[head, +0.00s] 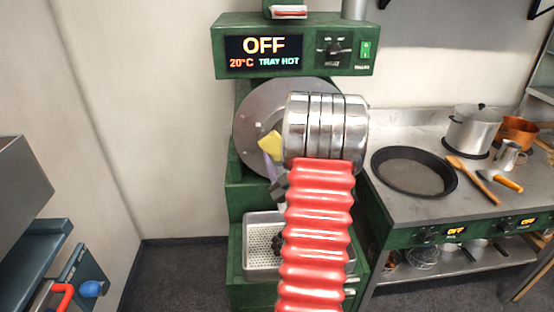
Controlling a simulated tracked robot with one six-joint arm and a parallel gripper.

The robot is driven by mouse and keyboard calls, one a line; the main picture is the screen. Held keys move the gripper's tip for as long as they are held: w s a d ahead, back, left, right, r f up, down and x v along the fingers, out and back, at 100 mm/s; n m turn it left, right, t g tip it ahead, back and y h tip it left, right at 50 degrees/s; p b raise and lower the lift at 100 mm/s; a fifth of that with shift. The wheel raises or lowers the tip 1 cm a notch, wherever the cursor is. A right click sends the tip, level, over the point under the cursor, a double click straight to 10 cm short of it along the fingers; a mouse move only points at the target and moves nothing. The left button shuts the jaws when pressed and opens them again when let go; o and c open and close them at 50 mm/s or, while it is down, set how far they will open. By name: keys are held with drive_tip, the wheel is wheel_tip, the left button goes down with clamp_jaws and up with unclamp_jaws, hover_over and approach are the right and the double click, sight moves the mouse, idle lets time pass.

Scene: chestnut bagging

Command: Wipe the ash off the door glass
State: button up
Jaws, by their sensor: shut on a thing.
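The round door (252,112) of the green roaster is a grey disc in the middle of the head view. My red arm and its silver wrist cover its right and lower parts. Ash cannot be made out clearly on the part that shows. A yellow pad (269,144), which looks like a sponge or cloth, shows in front of the door at the left of my wrist. My gripper (272,167) is mostly hidden behind the arm and is shut on the yellow pad. I cannot tell whether the pad touches the glass.
The roaster's panel (294,50) reads OFF, 20°C and TRAY HOT. A perforated tray (262,228) with dark bits sits below the door. At the right, a counter (400,135) holds a black pan (414,171), pots and utensils. Bare floor lies at the left.

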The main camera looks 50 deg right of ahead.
sight(279, 152)
drive_tip(key=shift+w+d, duration=1.15)
drive_tip(key=shift+d, duration=0.1)
drive_tip(key=shift+w+d, duration=0.4)
drive_tip(key=shift+d, duration=0.1)
idle(0.3)
drive_tip(key=shift+s+d, duration=0.55)
drive_tip(key=shift+s, duration=0.15)
drive_tip(key=shift+s+d, duration=0.5)
drive_tip(key=shift+s, duration=0.2)
drive_tip(key=shift+s+d, duration=1.25)
drive_tip(key=shift+d, duration=0.05)
drive_tip(key=shift+a, duration=0.1)
